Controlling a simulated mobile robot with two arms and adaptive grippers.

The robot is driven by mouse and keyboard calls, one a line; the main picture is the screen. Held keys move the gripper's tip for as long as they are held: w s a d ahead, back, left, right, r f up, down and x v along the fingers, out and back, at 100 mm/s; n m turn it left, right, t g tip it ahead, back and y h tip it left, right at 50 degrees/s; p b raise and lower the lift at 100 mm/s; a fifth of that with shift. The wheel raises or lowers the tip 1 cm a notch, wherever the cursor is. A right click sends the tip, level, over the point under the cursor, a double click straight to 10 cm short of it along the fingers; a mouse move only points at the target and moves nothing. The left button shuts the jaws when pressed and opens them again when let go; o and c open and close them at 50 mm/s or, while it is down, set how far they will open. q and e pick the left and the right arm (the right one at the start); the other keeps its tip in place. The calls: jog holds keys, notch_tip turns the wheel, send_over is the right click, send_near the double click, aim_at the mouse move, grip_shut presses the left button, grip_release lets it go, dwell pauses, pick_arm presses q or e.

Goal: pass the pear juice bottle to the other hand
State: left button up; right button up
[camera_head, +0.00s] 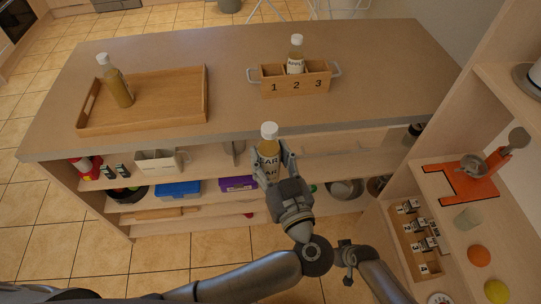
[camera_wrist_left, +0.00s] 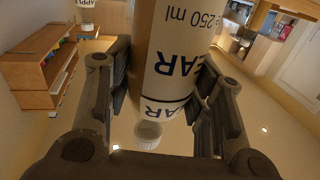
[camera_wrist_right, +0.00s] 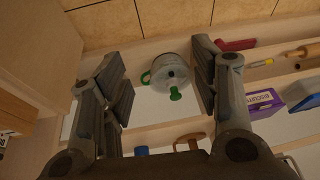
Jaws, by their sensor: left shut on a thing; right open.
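The pear juice bottle (camera_head: 269,148) is upright with a white cap, in front of the counter's near edge. It also shows large in the left wrist view (camera_wrist_left: 180,50), its label reading PEAR upside down. My left gripper (camera_head: 270,172) is shut on the bottle's body, one finger on each side, with the cap and upper label above the fingers. My right gripper (camera_wrist_right: 163,85) is open in the right wrist view, with nothing between its fingers; a metal pot lies beyond them. In the head view the right arm comes in at lower right, and its fingers are hard to make out.
The counter (camera_head: 225,55) holds a wooden tray (camera_head: 150,100) with a tilted bottle (camera_head: 117,88), and a numbered caddy (camera_head: 295,84) with an apple juice bottle (camera_head: 296,55). Shelves below hold boxes and pots (camera_wrist_right: 168,72). A side shelf with an orange stand (camera_head: 460,182) is at right.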

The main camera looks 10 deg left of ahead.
jog(key=s+d+f+g, duration=0.1)
jog(key=s+f, duration=0.2)
jog(key=s, duration=0.7)
jog(key=s+d+f+h, duration=0.1)
jog(key=s+f, duration=0.3)
jog(key=s, duration=0.7)
jog(key=s+d+f+m+g+h, duration=0.1)
jog(key=s+d+f, duration=0.2)
jog(key=s, duration=0.7)
jog(key=shift+s+f+g, duration=0.2)
jog(key=shift+f+g, duration=0.1)
jog(key=shift+f, duration=0.15)
